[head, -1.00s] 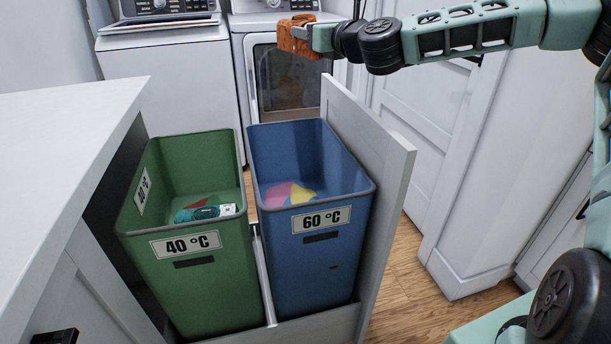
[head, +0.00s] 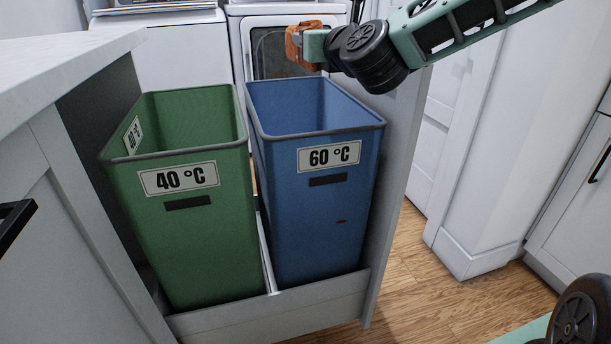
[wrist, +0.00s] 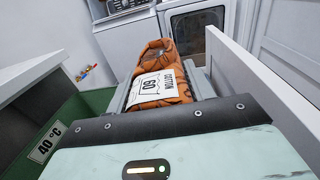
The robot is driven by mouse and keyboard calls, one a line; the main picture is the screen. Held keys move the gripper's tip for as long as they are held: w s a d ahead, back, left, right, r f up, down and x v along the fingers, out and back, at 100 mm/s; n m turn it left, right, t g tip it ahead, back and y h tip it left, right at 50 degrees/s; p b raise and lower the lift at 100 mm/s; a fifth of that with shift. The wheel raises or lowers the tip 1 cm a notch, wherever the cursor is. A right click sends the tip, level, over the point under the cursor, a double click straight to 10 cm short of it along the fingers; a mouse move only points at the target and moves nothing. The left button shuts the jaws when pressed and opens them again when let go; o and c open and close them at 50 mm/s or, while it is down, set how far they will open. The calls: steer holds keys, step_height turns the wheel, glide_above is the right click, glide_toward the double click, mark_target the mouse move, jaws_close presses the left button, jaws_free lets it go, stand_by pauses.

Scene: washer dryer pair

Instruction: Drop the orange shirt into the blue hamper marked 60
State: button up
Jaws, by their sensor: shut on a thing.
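The orange shirt (head: 293,47) is folded into a bundle and held in my gripper (head: 306,46), above the far end of the blue hamper. In the wrist view the shirt (wrist: 155,62) sits between the fingers of my gripper (wrist: 163,88) and carries a white tag reading "COTTON 60". The blue hamper (head: 318,215) is marked 60 °C and stands on the right of the pull-out drawer. Its inside floor is hidden in the head view. In the wrist view my gripper hides most of it.
A green hamper (head: 195,240) marked 40 °C stands left of the blue one. The drawer's front panel (head: 392,190) rises right of the hampers. A white counter (head: 60,50) is at the left, with washer and dryer (head: 165,50) behind. Wood floor (head: 440,280) is clear at the right.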

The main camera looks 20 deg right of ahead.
step_height(320, 180, down, 5)
steer(key=b, duration=0.4)
steer(key=o, duration=1.2)
steer(key=shift+s, duration=0.15)
